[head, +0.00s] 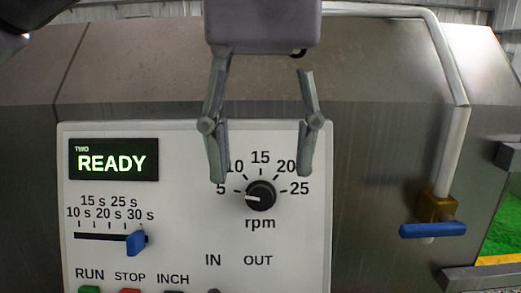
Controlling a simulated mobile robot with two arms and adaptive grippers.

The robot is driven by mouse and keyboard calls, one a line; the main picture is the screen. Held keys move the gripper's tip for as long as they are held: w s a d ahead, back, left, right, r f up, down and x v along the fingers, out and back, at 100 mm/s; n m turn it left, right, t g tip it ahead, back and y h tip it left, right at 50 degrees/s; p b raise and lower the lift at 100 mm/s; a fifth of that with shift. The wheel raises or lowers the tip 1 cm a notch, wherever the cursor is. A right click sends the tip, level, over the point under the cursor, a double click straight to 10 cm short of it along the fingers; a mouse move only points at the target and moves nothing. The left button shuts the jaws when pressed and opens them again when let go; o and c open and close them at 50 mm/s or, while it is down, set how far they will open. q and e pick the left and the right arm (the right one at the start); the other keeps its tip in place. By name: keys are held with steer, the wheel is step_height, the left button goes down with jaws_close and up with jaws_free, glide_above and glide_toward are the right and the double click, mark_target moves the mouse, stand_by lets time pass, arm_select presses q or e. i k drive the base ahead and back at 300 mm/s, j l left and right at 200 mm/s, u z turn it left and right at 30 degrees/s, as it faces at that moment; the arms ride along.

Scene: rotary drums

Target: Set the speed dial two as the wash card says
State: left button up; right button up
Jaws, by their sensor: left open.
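The speed dial (261,196) is a black round knob on the white panel of drum two. Its scale runs from 5 to 25 rpm. Its white mark points left, close to the 5. My left gripper (262,173) hangs from the top with its two fingers wide apart and nothing between them. In the picture the fingertips lie to the left and right just above the knob, covering parts of the scale. I cannot tell how far they are from the panel. I see no wash card, and my right gripper is not in view.
The panel's display (113,160) reads TWO READY. A blue slider (136,243) is at 30 s. RUN (89,289), STOP (130,290) and INCH buttons and an IN/OUT control sit below. A pipe with a blue-handled valve (433,230) stands to the right.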

mark_target(259, 195)
steer(key=k, duration=1.55)
